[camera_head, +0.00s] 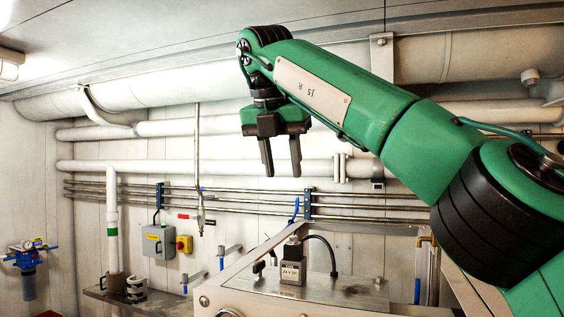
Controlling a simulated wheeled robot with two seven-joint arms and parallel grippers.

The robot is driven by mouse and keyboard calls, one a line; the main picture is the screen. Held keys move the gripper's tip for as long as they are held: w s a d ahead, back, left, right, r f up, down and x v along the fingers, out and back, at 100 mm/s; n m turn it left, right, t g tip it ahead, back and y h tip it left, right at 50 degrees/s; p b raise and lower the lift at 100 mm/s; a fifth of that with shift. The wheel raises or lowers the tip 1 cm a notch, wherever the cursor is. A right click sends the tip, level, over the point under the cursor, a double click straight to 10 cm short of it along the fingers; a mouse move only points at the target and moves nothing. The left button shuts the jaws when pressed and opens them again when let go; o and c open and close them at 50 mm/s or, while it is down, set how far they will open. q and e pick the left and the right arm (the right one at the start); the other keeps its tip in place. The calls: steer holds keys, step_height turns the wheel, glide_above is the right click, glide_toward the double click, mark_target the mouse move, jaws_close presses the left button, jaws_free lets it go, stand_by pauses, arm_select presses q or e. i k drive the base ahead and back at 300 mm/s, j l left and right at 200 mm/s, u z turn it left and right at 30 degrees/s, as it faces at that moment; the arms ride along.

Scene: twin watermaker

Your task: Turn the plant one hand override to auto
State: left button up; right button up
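My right gripper (282,172) hangs from the green arm, fingers pointing down. Its two black fingers are apart with nothing between them. It is above the metal cabinet top (345,293), in front of the wall pipes. On the cabinet stands a small dark grey block with a pale label (291,271), which seems to read 24 V DC, with a black cable at its right. A small black knob-like part (259,267) sits left of it. I cannot tell which part is the plant one hand override, or its setting. My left gripper is out of view.
A grey box (158,242) and a yellow switch with a red knob (184,244) are on the back wall. Horizontal pipes (110,166) cross the wall. A thin vertical pipe (198,150) hangs left of the gripper. A blue filter (28,282) is at far left.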

mark_target(257, 269)
steer(key=k+j, duration=0.75)
steer(key=j, duration=0.25)
steer(key=k+j, duration=0.4)
steer(key=j, duration=0.1)
